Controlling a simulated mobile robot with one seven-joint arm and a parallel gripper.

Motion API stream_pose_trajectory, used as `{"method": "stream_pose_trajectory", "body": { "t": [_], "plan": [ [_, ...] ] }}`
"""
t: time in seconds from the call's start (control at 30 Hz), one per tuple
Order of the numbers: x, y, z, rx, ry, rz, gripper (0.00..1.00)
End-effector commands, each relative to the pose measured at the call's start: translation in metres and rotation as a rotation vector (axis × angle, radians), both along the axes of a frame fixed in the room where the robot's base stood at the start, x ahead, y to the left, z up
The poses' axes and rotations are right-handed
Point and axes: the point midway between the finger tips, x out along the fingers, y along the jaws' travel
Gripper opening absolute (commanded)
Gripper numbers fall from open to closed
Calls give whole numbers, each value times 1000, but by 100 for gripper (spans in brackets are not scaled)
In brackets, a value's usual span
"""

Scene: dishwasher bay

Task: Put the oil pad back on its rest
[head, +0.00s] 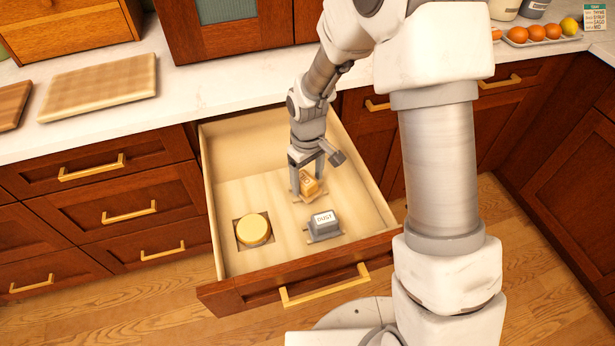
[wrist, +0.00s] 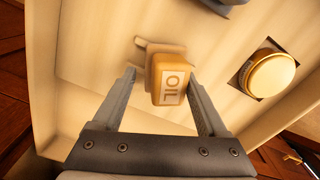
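The oil pad (wrist: 165,80) is a tan-orange block with a white OIL label, in the open drawer. In the head view the oil pad (head: 309,184) is at the drawer's middle, partly hidden by my fingers. A pale wooden piece (wrist: 150,43), perhaps its rest, shows at the pad's far edge; I cannot tell if the pad is seated on it. My gripper (wrist: 161,75) is open, with one finger on each side of the pad. A gap shows at the left finger; the right finger is very close to the pad. It also shows in the head view (head: 307,180).
A grey DUST pad (head: 324,226) sits nearer the drawer front (head: 325,283). A round yellow-lidded tin (head: 253,229) sits in a square recess at left. The drawer walls enclose my gripper; the back of the drawer is bare. A cutting board (head: 100,88) lies on the counter.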

Motion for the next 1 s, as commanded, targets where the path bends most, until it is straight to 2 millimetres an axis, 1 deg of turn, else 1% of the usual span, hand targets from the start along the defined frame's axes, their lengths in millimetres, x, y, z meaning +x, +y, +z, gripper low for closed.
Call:
{"method": "stream_pose_trajectory", "body": {
  "t": [0.17,0.27,0.37,0.6,0.7,0.83,1.0],
  "plan": [
    [-1,0,0,0,2,1,77],
    [-1,0,6,0,2,0,77],
    [0,0,21,1,-1,-1,77],
    [1,0,75,1,-3,0,77],
    [0,0,94,0,-2,1,77],
    [0,0,112,1,-1,0,77],
    [0,0,123,1,1,-1,77]
  ]
}}
